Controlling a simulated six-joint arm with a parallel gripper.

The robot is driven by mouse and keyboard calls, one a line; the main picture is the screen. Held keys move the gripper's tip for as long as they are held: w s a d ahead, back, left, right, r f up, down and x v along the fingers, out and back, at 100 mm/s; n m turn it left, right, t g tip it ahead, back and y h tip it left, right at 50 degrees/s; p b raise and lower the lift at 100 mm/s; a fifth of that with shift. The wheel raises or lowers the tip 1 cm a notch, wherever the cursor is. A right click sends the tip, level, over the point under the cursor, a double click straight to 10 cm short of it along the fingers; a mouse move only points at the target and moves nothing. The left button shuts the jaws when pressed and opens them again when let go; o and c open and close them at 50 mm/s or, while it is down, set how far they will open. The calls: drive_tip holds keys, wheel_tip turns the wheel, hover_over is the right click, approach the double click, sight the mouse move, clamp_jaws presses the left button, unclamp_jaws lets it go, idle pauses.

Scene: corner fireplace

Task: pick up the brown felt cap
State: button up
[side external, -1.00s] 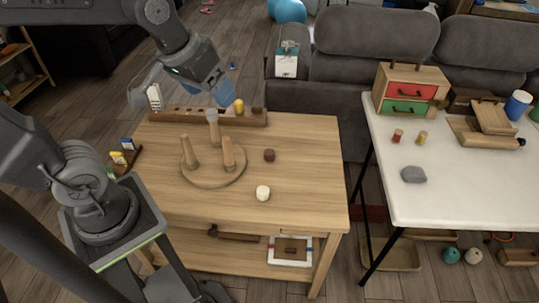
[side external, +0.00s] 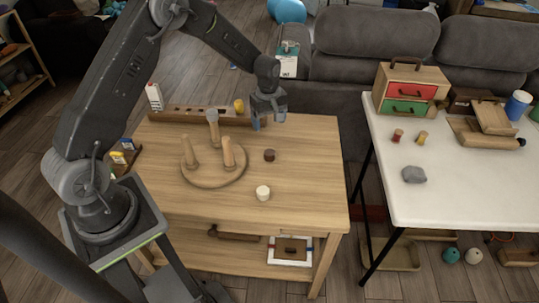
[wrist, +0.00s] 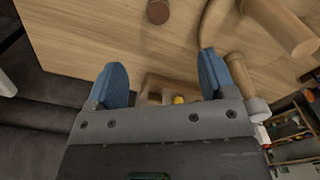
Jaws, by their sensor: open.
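The brown felt cap (side external: 269,155) looks like a small dark brown round piece sitting on the wooden table (side external: 315,165), right of the round peg base. In the wrist view the brown cap (wrist: 158,12) is at the top edge, ahead of the fingers and roughly centred between them. My gripper (side external: 268,122) is over the back of the table, behind and above the cap, apart from it. In the wrist view my gripper (wrist: 162,78) has its two blue fingers wide apart with nothing between them.
A round base with upright pegs (side external: 228,152) stands left of the cap; one peg bears a grey cap (side external: 212,116). A white cap (side external: 263,192) sits in front. A rack (side external: 185,116) with a yellow piece (side external: 239,105) lies along the back edge. The table's right side is clear.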

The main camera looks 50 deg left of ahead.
hover_over(269, 152)
drive_tip(key=f, duration=0.8)
drive_tip(key=shift+s+d+f, duration=0.1)
drive_tip(key=shift+s+f, duration=0.05)
drive_tip(key=shift+s, duration=0.05)
drive_tip(key=shift+w+f, duration=0.2)
drive_tip(key=shift+f, duration=3)
drive_tip(key=shift+c, duration=0.3)
drive_tip(key=c, duration=0.8)
